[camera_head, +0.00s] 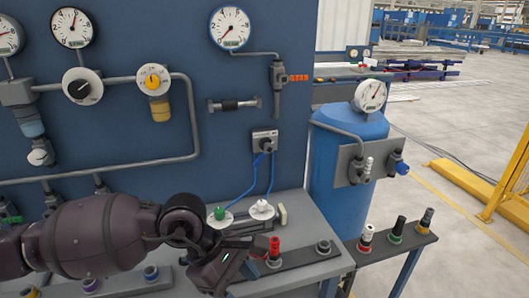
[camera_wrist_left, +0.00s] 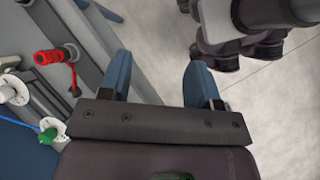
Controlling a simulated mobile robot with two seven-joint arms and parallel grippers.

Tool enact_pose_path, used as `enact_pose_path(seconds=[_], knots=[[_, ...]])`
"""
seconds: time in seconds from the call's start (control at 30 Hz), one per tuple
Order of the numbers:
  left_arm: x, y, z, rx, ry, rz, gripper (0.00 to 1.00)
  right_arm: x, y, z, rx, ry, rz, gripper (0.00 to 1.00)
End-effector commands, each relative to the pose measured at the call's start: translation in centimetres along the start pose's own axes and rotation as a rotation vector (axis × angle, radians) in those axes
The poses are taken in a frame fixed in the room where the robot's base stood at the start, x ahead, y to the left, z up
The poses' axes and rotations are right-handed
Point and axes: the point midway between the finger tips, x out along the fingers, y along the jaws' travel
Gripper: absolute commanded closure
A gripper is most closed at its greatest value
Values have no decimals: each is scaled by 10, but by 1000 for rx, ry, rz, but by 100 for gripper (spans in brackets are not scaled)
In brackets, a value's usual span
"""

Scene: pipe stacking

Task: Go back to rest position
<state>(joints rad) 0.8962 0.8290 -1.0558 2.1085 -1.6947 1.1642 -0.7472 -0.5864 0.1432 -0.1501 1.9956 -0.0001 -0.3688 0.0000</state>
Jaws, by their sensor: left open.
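My left arm (camera_head: 100,235) reaches in from the left in the head view, in front of the bench. My left gripper (camera_head: 228,266) is low at the bench's front edge, just left of a red pipe piece (camera_head: 274,248). In the left wrist view the two blue fingers of my left gripper (camera_wrist_left: 160,62) stand wide apart with nothing between them. My right gripper is not seen.
The red piece stands on a dark rack (camera_head: 302,259) on the grey bench (camera_head: 295,225). A side stand (camera_head: 392,250) holds several pipe stacks. A blue tank (camera_head: 340,180) stands behind it. A gauge panel (camera_head: 180,40) closes the back. Open floor lies to the right.

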Motion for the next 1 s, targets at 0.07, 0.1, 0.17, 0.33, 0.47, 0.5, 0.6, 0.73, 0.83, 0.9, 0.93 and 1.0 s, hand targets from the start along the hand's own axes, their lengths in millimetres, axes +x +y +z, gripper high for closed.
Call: enact_pose_path(seconds=[0.07,0.1,0.17,0.33,0.47,0.5,0.6,0.73,0.83,0.9,0.93,1.0], knots=[[-9,12,32,-113,-175,31,43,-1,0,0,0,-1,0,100],[-14,18,48,-180,-271,40,43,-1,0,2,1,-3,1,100],[-23,26,70,-290,-421,44,43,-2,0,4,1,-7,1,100],[-58,53,114,-656,-867,10,43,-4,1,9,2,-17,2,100],[-91,78,117,-986,-1219,-55,43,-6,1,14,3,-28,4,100],[-100,85,111,-1094,-1327,-80,43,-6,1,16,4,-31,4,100],[-117,102,84,-1365,-1584,-151,43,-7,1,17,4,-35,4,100],[-123,113,32,-1690,-1870,-245,43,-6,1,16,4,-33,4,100],[-117,112,-13,-1918,-2061,-313,43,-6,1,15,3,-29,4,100],[-108,106,-46,-2067,-2184,-357,43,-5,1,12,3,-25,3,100],[-102,102,-60,-2129,-2234,-377,43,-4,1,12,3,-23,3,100],[-89,89,-91,2065,2137,381,43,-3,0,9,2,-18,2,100]])
